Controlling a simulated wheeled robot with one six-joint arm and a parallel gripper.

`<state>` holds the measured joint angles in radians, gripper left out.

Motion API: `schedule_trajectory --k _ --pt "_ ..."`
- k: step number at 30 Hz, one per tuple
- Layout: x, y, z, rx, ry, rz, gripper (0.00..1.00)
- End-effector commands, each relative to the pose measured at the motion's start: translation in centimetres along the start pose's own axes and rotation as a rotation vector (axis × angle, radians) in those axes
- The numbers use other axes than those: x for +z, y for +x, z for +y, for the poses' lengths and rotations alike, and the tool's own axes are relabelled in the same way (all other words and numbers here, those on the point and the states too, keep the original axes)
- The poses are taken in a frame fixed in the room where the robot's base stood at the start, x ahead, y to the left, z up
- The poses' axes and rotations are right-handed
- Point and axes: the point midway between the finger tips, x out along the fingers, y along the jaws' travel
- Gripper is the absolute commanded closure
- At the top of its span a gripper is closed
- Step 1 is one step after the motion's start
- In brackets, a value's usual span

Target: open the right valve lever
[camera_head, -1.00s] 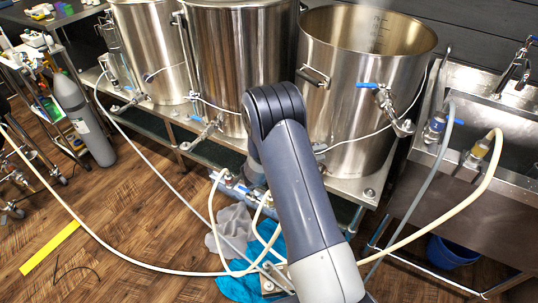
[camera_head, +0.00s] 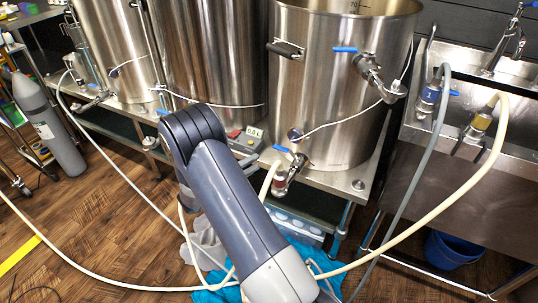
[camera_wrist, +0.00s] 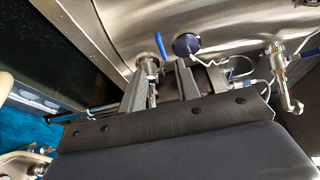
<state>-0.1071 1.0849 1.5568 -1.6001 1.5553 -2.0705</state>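The right kettle's lower valve (camera_head: 284,178) has a short blue lever (camera_head: 282,149) that points up and left in the head view. In the wrist view this blue lever (camera_wrist: 162,45) stands just beyond my gripper (camera_wrist: 160,70). The two grey fingers are apart, with part of the silver valve (camera_wrist: 152,92) showing between them. I cannot tell whether either finger touches it. In the head view my arm hides the gripper. A higher valve (camera_head: 372,72) on the same kettle has a blue lever (camera_head: 345,49) pointing left.
A round blue fitting (camera_wrist: 187,45) with a white cable sits close beside the lever. Pale hoses (camera_head: 470,190) loop across the front. A sink bench (camera_head: 440,150) stands right, with a blue bucket (camera_head: 452,250) below. A gas cylinder (camera_head: 50,125) stands left.

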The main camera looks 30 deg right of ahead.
Motion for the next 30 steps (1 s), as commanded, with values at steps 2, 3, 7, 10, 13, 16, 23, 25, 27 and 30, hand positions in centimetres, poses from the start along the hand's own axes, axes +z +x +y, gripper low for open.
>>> schedule_trajectory --k 2,3,7,10,13,16,23,25,27,30 --pt "-0.1 1.0 0.0 0.000 0.001 0.005 0.69" --pt "-0.1 1.6 0.0 0.001 0.001 0.005 0.69" --pt "-0.1 4.2 0.1 0.000 0.001 0.007 0.69" --pt "-0.1 6.1 0.1 0.000 0.002 0.006 0.69" --pt "-0.1 7.8 0.1 0.001 0.001 0.005 0.69" --pt "-0.1 9.1 0.0 0.000 0.000 0.004 0.69" --pt "0.0 10.4 -0.1 0.000 0.001 0.001 0.69" --pt "0.0 10.4 -0.1 0.000 0.000 0.001 0.69" --pt "0.0 10.4 -0.1 0.000 0.000 0.001 0.69" --pt "0.0 10.4 -0.1 0.000 0.000 0.001 0.70"
